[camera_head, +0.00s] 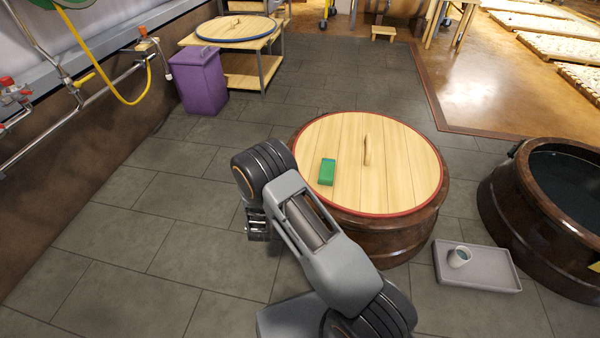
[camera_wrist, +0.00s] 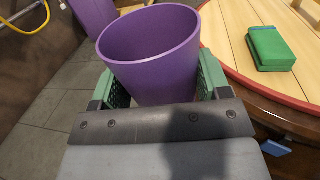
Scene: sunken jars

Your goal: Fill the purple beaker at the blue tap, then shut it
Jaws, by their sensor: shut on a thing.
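The purple beaker (camera_wrist: 150,70) is upright in the wrist view, its open rim facing up toward the camera. My gripper (camera_wrist: 162,88) is shut on it, with a green finger on each side. I see no water inside, but its bottom is hidden. In the head view my arm hides the beaker and most of the gripper. Wall pipework at the left carries a fitting with red handles (camera_head: 10,90) and another tap (camera_head: 146,44) near a yellow hose. I cannot pick out a clearly blue tap.
A lidded jar (camera_head: 385,235) stands beside my arm, with a green block (camera_head: 327,172) on its lid. At right are an open jar (camera_head: 500,205) and a grey tray (camera_head: 495,279) with a cup. A purple bin (camera_head: 200,80) stands near the wall. The left floor is clear.

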